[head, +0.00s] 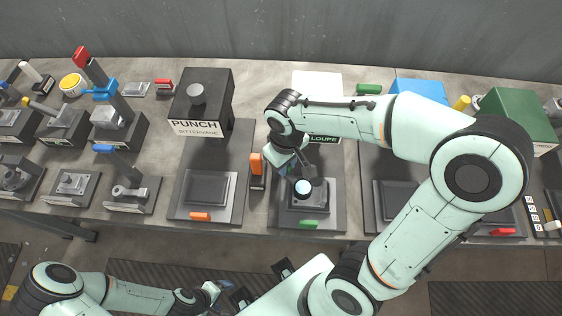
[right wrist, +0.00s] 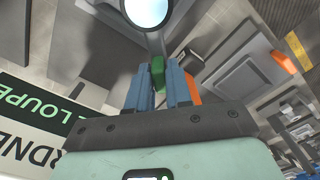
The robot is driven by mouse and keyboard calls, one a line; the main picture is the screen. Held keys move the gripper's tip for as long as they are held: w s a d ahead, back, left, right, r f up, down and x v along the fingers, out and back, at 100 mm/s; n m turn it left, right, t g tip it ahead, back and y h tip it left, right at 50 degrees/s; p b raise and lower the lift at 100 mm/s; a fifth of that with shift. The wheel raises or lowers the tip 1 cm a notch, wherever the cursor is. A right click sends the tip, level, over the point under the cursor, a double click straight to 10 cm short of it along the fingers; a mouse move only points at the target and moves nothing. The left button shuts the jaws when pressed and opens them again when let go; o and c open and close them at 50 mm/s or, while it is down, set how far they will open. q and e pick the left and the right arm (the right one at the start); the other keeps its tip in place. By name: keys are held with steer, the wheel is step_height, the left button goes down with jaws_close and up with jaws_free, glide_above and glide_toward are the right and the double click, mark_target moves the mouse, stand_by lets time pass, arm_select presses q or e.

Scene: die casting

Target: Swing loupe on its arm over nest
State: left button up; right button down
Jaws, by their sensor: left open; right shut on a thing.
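The loupe's round pale lens (head: 303,187) is over the grey nest (head: 308,206) at the LOUPE station in the head view, covering part of it. My right gripper (head: 296,170) is shut on the loupe's handle. In the right wrist view, the blue fingers (right wrist: 160,88) close around a green grip (right wrist: 158,74), with the lens (right wrist: 147,12) beyond at the top edge. The exact height of the lens above the nest cannot be told. My left gripper (head: 211,291) is open and empty, low at the front, away from the bench.
The black PUNCH box (head: 202,98) and its plate (head: 207,190) stand left of the loupe station. An upright orange piece (head: 256,164) stands between them. The LOUPE box (head: 317,80) is behind my right arm. A blue box (head: 420,87) and green box (head: 515,112) stand right.

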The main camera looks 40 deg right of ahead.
steer(key=c, duration=1.1)
jaws_free()
arm_select(q)
steer(key=shift+w+r+p, duration=0.4)
steer(key=shift+r+p, duration=0.05)
steer(key=shift+r, duration=0.15)
steer(key=shift+w+r+p, duration=0.35)
steer(key=shift+r+p, duration=0.1)
steer(key=shift+r, duration=0.1)
arm_select(e)
step_height(320, 180, up, 13)
steer(key=shift+r, duration=0.2)
